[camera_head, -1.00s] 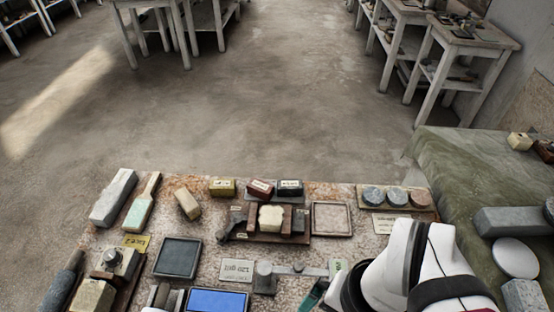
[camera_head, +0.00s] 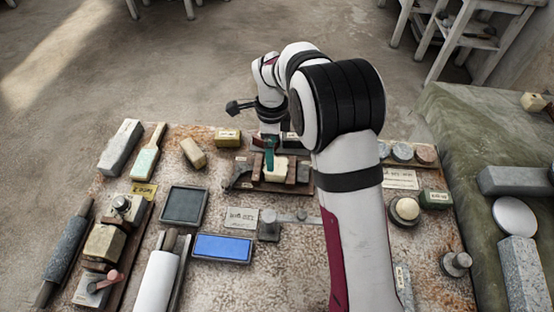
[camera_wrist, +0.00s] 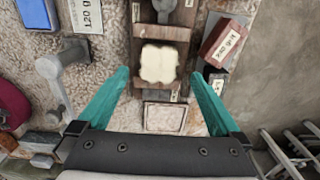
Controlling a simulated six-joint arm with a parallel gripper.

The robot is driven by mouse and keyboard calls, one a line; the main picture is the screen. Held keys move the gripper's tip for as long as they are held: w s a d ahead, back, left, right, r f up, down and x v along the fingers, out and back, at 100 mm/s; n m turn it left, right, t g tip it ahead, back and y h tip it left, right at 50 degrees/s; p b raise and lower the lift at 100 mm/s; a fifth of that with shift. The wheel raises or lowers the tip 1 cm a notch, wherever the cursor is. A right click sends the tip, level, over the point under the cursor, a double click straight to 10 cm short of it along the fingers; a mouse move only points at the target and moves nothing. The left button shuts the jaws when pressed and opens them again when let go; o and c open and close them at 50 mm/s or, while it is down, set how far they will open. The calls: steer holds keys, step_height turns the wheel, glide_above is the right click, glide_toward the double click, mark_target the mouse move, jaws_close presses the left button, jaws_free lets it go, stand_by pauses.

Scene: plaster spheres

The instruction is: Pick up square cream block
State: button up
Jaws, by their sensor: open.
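The square cream block (camera_head: 279,174) has notched corners and sits between brown wooden jaws on a wooden holder (camera_head: 243,184). It shows fully in the wrist view (camera_wrist: 158,64), pale and face up.
A red-brown grit block (camera_wrist: 222,42) and a dark block (camera_wrist: 214,82) lie beside the holder. A square pinkish tray (camera_wrist: 165,117) is also near. A black tray (camera_head: 184,205), a blue stone (camera_head: 222,247) and a tan block (camera_head: 193,152) lie to the left.

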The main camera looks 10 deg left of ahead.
mark_target(276, 166)
steer(key=f, duration=0.5)
steer(key=d+f, duration=0.1)
steer(key=f, duration=0.2)
steer(key=shift+r, duration=0.1)
jaws_close()
